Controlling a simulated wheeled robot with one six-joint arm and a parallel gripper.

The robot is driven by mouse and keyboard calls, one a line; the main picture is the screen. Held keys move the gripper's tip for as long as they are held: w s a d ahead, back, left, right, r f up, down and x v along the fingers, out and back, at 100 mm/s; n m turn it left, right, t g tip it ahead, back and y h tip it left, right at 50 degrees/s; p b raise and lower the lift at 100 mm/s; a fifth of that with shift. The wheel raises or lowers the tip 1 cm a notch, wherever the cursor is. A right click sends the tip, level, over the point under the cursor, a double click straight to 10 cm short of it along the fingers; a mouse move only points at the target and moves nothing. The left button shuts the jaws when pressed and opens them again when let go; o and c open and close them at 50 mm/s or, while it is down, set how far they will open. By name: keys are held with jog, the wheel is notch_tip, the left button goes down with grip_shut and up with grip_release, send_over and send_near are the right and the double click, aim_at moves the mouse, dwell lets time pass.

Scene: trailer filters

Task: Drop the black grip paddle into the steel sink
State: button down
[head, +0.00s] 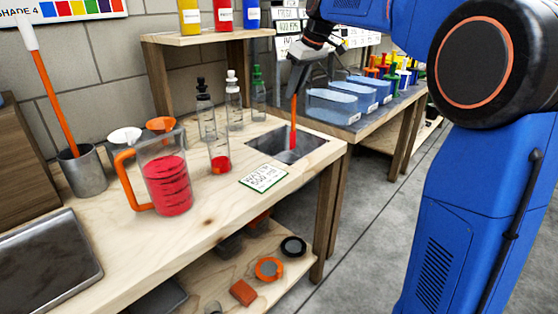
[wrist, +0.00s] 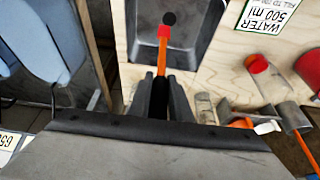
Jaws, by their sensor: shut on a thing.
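My gripper (head: 297,82) is shut on the black grip of the paddle and holds it above the steel sink (head: 311,143). The paddle's orange shaft (head: 293,122) hangs down, nearly upright, over the sink opening. In the wrist view my gripper (wrist: 160,88) has the black grip between its fingers, and the paddle's orange shaft (wrist: 162,52) ends in a red tip over the sink basin (wrist: 198,45). A dark round spot, perhaps the drain, shows just beyond the tip. I cannot tell whether the tip touches the basin.
A measuring jug (head: 168,180) with red liquid and several bottles stand left of the sink. A "WATER 500 ml" card (head: 263,178) lies in front of it. Another orange paddle with a white grip (head: 27,35) stands in a metal cup (head: 82,172).

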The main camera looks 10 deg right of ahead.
aim_at(295, 106)
notch_tip(295, 106, down, 2)
jog(key=shift+w+a+f, duration=0.1)
jog(key=shift+a, duration=0.05)
jog(key=shift+f, duration=2.65)
jog(key=c, duration=1.5)
grip_release()
jog(key=shift+c, duration=0.2)
jog(key=shift+r, duration=0.1)
jog(key=v, duration=1.7)
jog(key=shift+r, duration=0.15)
